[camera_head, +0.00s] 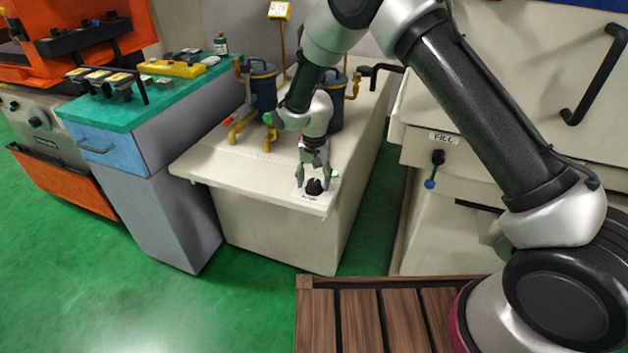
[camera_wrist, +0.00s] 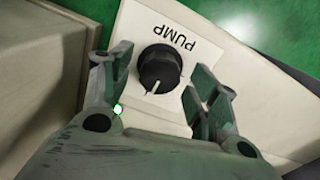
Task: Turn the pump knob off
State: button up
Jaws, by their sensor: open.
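The pump knob (camera_wrist: 160,70) is black and round with a white pointer line. It sits on a white plate (camera_wrist: 183,31) marked PUMP. In the wrist view the pointer runs toward the lower side of the picture, slightly left. In the head view the knob (camera_head: 314,187) is at the front corner of the cream cabinet top. My gripper (camera_head: 316,178) points down over it. In the wrist view my gripper (camera_wrist: 160,92) is open, with one finger on each side of the knob and a gap to each. Whether the fingertips reach knob height is unclear.
The cream cabinet (camera_head: 232,185) carries dark blue canisters (camera_head: 262,88) with yellow pipes behind my gripper. A FILL lever (camera_head: 437,160) is on the machine to the right. A teal-topped bench (camera_head: 140,105) stands left.

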jog(key=shift+f, duration=0.2)
jog(key=c, duration=1)
